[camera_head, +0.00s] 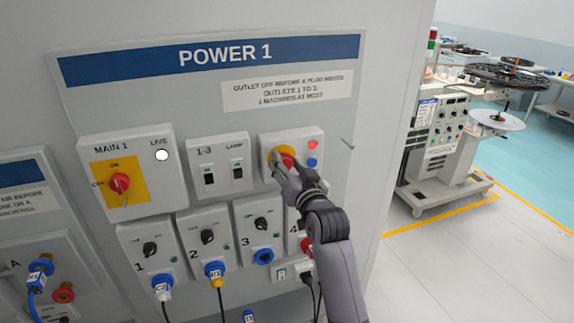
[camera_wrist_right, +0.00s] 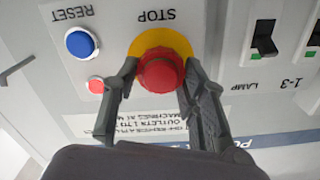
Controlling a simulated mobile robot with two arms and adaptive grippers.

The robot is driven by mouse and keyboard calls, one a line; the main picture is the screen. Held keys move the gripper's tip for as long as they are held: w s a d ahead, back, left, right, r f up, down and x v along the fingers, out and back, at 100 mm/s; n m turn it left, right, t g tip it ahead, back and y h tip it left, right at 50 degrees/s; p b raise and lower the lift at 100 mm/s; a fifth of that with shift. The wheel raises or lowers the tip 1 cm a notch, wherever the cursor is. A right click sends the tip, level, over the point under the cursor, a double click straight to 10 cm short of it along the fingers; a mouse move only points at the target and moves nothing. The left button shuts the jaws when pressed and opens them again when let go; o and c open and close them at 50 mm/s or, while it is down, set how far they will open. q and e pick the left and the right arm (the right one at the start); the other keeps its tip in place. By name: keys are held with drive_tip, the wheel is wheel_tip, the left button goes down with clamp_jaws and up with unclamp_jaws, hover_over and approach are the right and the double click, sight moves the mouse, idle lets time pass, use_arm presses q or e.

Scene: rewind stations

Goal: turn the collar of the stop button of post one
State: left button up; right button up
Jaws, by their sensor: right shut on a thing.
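The POWER 1 board (camera_head: 375,60) faces me. At its right is a white box (camera_head: 306,138) with the stop button (camera_head: 288,152), a red knob over a yellow ring. In the right wrist view the red stop button (camera_wrist_right: 162,74) fills the space between my fingers, its yellow ring (camera_wrist_right: 160,38) behind it, the STOP label upside down. My right gripper (camera_head: 282,167) is shut on the red button, one finger on each side; it also shows in the right wrist view (camera_wrist_right: 160,72). The turn of the collar cannot be read. My left gripper is not in view.
Beside the button are a blue RESET button (camera_wrist_right: 82,42) and a small red lamp (camera_wrist_right: 95,85). Left are the lamp switch box (camera_head: 221,165) and the main switch (camera_head: 119,183). Below are several outlets with plugs (camera_head: 214,272) and hanging cables. A machine (camera_head: 435,145) stands at right.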

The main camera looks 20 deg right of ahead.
drive_tip(key=shift+m, duration=0.4)
drive_tip(key=o, duration=1.2)
drive_tip(key=shift+c, duration=0.2)
drive_tip(key=s, duration=1.2)
drive_tip(key=shift+d, duration=0.2)
